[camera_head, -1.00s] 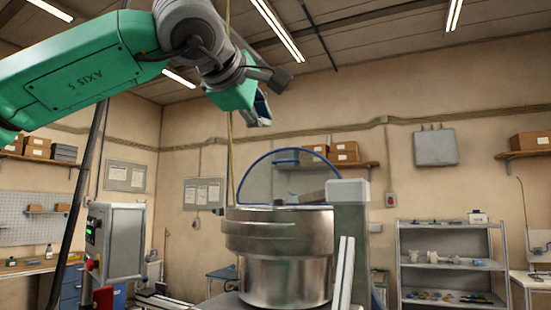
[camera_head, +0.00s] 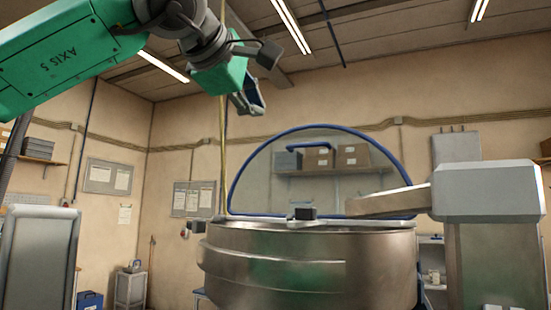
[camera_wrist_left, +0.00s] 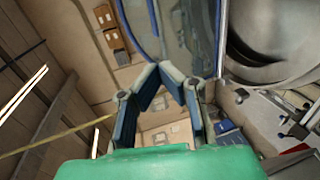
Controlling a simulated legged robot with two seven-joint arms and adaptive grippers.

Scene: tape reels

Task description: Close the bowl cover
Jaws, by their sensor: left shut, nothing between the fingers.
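The steel bowl (camera_head: 310,265) stands in the middle of the head view, and its inside shows at the right of the left wrist view (camera_wrist_left: 265,45). Its clear cover (camera_head: 262,180) with a blue rim stands raised upright at the bowl's far side. The cover also shows in the left wrist view (camera_wrist_left: 183,30), just beyond my fingers. My left gripper (camera_head: 252,104) is shut and empty, above and left of the cover, apart from it. Its blue finger pads show in the left wrist view (camera_wrist_left: 160,72). My right gripper is not in view.
A grey machine head (camera_head: 487,190) on a column stands right of the bowl, with an arm (camera_head: 390,201) reaching over the rim. A grey cabinet (camera_head: 38,260) stands at the left. A shelf with boxes is on the wall behind. The air left of the cover is clear.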

